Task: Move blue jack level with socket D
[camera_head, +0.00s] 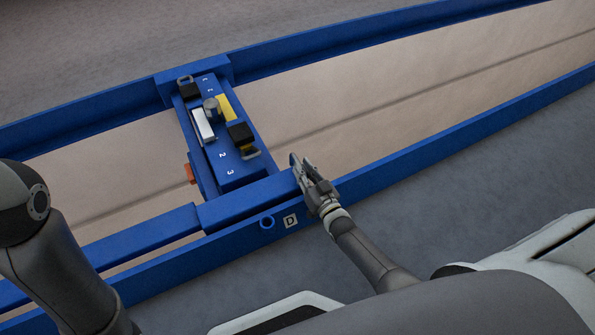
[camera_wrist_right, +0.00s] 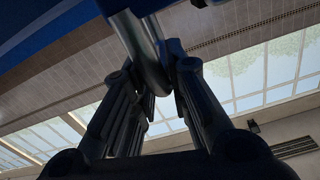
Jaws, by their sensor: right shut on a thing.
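The blue jack (camera_head: 232,170) is a carriage spanning the two blue rails, with white numbers and small parts on its top. The socket is below the jack's near crosspiece, right of that crosspiece's left end. My right gripper (camera_head: 303,172) is at the right end of this crosspiece. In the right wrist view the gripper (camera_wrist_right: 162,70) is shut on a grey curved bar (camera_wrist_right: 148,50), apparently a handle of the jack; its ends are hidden. My left gripper is out of view.
The far blue rail (camera_head: 370,52) and near blue rail (camera_head: 450,143) run diagonally past the jack. The beige track bed (camera_head: 400,100) right of the jack is clear. An orange part (camera_head: 190,173) sticks out at the jack's left side.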

